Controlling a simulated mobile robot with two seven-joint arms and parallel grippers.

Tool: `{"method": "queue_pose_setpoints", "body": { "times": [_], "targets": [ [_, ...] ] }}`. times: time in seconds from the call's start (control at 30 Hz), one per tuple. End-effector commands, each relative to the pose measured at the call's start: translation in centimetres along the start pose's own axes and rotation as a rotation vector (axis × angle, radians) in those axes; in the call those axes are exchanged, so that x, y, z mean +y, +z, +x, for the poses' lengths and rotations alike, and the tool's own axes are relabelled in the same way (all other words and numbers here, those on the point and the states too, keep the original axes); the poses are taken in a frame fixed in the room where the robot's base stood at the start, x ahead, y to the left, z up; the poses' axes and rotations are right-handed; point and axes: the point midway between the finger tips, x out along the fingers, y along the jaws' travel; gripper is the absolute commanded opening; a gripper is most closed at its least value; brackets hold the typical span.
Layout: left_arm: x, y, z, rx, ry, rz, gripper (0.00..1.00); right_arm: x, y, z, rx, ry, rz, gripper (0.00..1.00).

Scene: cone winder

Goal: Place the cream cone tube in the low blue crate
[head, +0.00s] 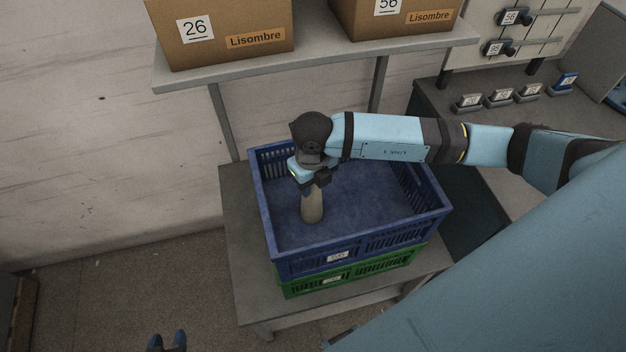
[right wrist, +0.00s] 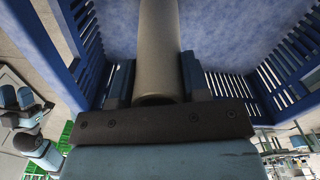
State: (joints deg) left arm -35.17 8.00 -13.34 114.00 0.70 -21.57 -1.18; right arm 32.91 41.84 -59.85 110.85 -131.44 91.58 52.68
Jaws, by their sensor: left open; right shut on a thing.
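The cream cone tube (head: 313,206) points down from my right gripper (head: 313,180), inside the walls of the blue crate (head: 345,254), toward its left front. The crate's blue floor shows empty around it. In the right wrist view the tube (right wrist: 158,45) runs between the two fingers of my right gripper (right wrist: 158,82), which is shut on it. I cannot tell whether the tube's lower end touches the crate floor. My left gripper (head: 167,341) shows only its blue fingertips at the bottom left edge, apart and empty, far from the crate.
The blue crate sits on a green crate (head: 355,272) on a grey low table (head: 246,262). A shelf (head: 315,55) with two cardboard boxes (head: 228,30) hangs behind. A dark bench (head: 450,125) with small labelled holders stands at the right.

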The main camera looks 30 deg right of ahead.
Motion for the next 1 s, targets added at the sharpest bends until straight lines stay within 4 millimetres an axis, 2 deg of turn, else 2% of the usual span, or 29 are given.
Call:
{"method": "queue_pose_setpoints", "body": {
  "times": [0.03,0.1,0.13,0.37,0.53,0.67,1.0],
  "targets": [
    [0.0,0.1,0.1,0.000,0.000,0.000,0.43,0.0,0.0,0.1,0.000,0.000,0.000,0.47],
    [0.0,0.1,0.0,0.000,0.000,0.000,0.43,0.0,0.0,0.1,0.000,0.000,0.000,0.63],
    [0.0,0.1,0.0,0.000,0.000,0.000,0.43,0.0,0.0,0.1,0.000,0.000,0.000,0.68],
    [0.0,-0.1,0.0,0.003,0.001,-0.001,0.43,0.0,0.0,0.1,0.001,0.000,0.000,0.68],
    [0.1,-0.3,-0.1,0.005,0.001,-0.001,0.43,0.0,0.1,-0.8,-0.001,0.000,0.000,0.68],
    [0.1,0.1,0.2,0.006,0.002,-0.002,0.43,0.0,0.1,-3.0,-0.004,0.000,-0.002,0.68],
    [0.2,1.4,0.9,0.000,0.004,-0.002,0.43,0.0,0.1,-10.0,-0.003,-0.001,-0.002,0.68]
  ]
}}
